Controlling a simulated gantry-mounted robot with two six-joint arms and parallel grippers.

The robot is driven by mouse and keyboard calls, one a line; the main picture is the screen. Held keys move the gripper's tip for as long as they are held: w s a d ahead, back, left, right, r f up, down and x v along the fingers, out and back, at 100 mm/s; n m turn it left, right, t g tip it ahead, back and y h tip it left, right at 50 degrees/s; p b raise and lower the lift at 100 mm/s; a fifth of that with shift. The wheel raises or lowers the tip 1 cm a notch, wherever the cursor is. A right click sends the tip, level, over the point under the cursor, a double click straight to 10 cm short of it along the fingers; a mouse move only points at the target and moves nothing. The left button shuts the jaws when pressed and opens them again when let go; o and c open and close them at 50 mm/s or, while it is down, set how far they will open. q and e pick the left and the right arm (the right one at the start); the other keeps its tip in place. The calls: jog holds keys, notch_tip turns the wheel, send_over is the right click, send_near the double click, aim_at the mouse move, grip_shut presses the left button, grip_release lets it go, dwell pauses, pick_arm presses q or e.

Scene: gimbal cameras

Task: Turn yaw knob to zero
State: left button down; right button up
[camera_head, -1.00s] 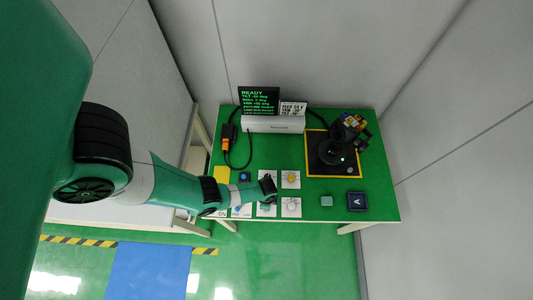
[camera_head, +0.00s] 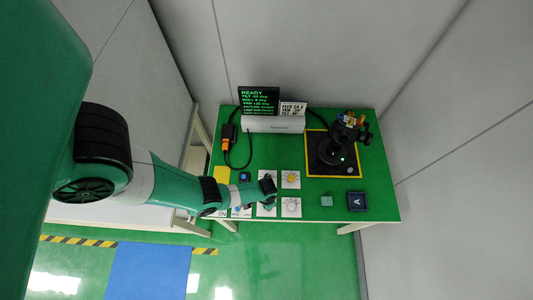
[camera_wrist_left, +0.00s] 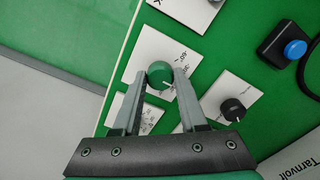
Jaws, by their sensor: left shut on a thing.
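My left gripper (camera_head: 269,188) reaches over the knob plates near the front of the table in the head view. In the left wrist view its two fingers (camera_wrist_left: 160,74) are shut on the sides of a green round knob (camera_wrist_left: 159,72). The plate's name is not readable. The head view hides this knob behind the gripper. A display (camera_head: 259,101) shows READY and lines for tilt, roll and yaw; the values are too small to read surely. My right gripper is not in view.
A black knob (camera_wrist_left: 232,109) sits on a neighbouring plate. Yellow (camera_head: 291,178) and pale (camera_head: 292,204) knobs lie right of my gripper. A gimbal camera (camera_head: 345,133) stands on a black, yellow-edged base (camera_head: 320,169). A blue button (camera_wrist_left: 294,49) is nearby.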

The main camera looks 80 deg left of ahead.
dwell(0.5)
pick_arm(q)
jog(key=shift+c, duration=2.2)
grip_release()
jog(key=shift+r, duration=0.1)
notch_tip(320, 180, up, 11)
jog(key=p, duration=1.1)
jog(key=shift+r+p, duration=0.2)
jog(key=shift+p, duration=0.1)
